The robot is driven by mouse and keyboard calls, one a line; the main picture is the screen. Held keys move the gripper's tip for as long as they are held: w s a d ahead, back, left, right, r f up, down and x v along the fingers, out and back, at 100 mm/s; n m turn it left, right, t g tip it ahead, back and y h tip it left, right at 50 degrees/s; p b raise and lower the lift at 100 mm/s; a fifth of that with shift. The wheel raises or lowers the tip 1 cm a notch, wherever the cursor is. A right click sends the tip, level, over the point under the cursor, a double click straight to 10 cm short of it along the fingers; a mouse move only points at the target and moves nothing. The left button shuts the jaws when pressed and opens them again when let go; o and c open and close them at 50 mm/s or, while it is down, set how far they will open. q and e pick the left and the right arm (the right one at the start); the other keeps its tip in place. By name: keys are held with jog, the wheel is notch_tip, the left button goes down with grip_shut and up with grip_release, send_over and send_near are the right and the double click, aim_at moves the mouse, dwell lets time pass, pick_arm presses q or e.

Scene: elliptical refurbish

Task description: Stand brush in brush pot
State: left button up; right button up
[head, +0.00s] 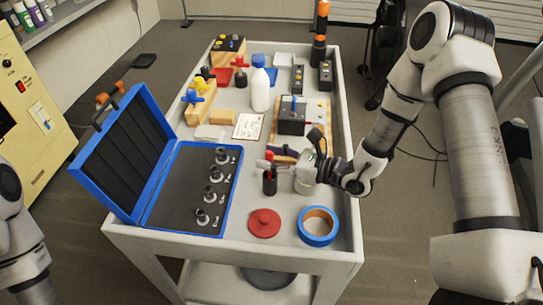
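A dark upright cylinder, which looks like the brush pot (270,187), stands on the near part of the cart top, right of the blue case. A thin red upright piece, possibly the brush (269,156), shows directly above it. I cannot tell whether it is inside the pot or a part of the same thing. My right gripper (266,164) reaches in from the right, with its fingers at the red piece just above the dark cylinder. Its fingers are too small to tell whether they are closed. My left gripper is outside the view; only my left arm shows at the left edge.
The open blue case (230,199) fills the cart's left side. A red disc (264,223) and a blue tape roll (318,226) lie at the front. A white bottle (260,88), a black box (292,115) and several tools stand behind. The cart (345,215) has a raised rim.

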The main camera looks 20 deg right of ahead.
jog(key=v, duration=0.7)
jog(key=shift+d, duration=0.15)
jog(key=shift+s, duration=0.15)
dwell(0.9)
